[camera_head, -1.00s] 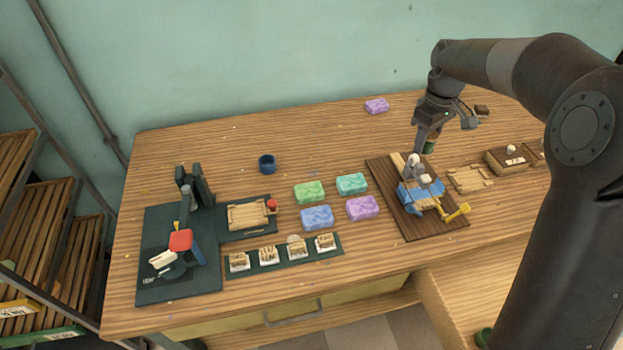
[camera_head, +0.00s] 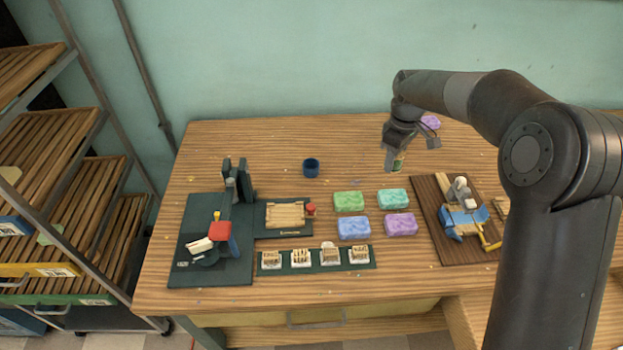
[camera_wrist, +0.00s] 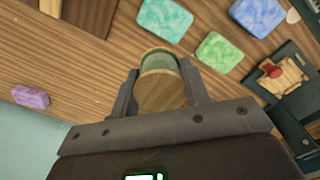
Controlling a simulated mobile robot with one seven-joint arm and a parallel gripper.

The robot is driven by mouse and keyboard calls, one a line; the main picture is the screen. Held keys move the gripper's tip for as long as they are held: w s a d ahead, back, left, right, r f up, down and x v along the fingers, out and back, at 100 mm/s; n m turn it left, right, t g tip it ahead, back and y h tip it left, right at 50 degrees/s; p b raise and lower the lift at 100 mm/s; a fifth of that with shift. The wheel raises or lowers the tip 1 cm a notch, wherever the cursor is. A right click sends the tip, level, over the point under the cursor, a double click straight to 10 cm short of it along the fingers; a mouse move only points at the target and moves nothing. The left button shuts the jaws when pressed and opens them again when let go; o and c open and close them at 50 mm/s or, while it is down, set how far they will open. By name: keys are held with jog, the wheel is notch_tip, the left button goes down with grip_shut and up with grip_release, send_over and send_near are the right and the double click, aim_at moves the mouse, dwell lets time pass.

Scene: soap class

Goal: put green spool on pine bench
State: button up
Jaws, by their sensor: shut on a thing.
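My gripper (camera_head: 391,161) is shut on the green spool (camera_head: 398,164) and holds it by its sides. In the wrist view the spool (camera_wrist: 161,62) sits between the two fingers (camera_wrist: 160,88), with a wood-coloured flat end and a green band showing. The pine bench (camera_head: 255,150) is the long wood-grained table against the wall. The spool is over its back right part, behind the teal soap. I cannot tell exactly how high the spool is above the bench top.
Green (camera_head: 349,201), teal (camera_head: 393,198), blue (camera_head: 354,228) and purple (camera_head: 400,224) soaps lie mid-bench. A dark blue cup (camera_head: 311,167) stands behind them. A brown board (camera_head: 430,205) with a tool is right. A dark green station (camera_head: 215,270) is left. Bare wood lies around the cup.

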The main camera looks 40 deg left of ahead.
send_over(352, 181)
notch_tip(352, 181, down, 6)
jog(key=shift+w+f, duration=0.1)
jog(key=shift+f, duration=0.1)
jog(key=shift+a+f, duration=0.1)
jog(key=shift+f, duration=1.9)
jog(key=shift+f, duration=0.1)
jog(key=o, duration=1)
jog(key=shift+c, duration=0.2)
notch_tip(352, 181, up, 12)
jog(key=shift+r, duration=0.2)
